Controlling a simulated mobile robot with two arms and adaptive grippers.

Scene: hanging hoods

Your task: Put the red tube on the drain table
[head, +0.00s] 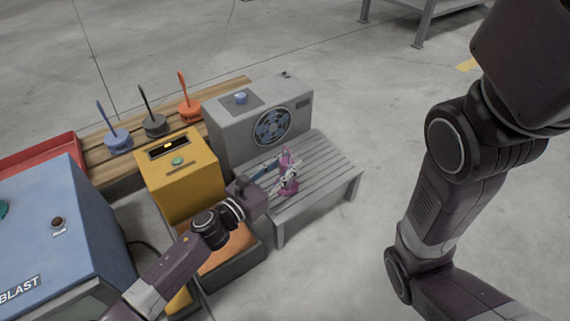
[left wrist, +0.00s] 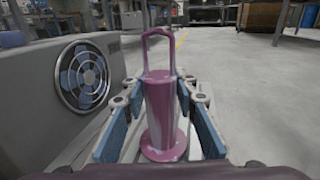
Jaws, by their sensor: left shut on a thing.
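The tube (left wrist: 160,110) shows pinkish purple rather than plain red. It has a round foot flange and a loop handle on top. It is upright between the blue finger pads of my left gripper (left wrist: 160,105), which is shut on it. In the head view the tube (head: 289,187) and my left gripper (head: 285,172) are over the grey slatted drain table (head: 325,175), close to the fan box. I cannot tell whether the flange touches the slats. My right arm shows at the right, but its gripper is out of view.
A grey fan box (head: 228,137) stands at the drain table's back left. A yellow box (head: 178,185) stands left of it. A blue blast cabinet (head: 70,235) is at the left. Blue, grey and orange handled pieces stand on a wooden bench (head: 105,173). The table's right part is clear.

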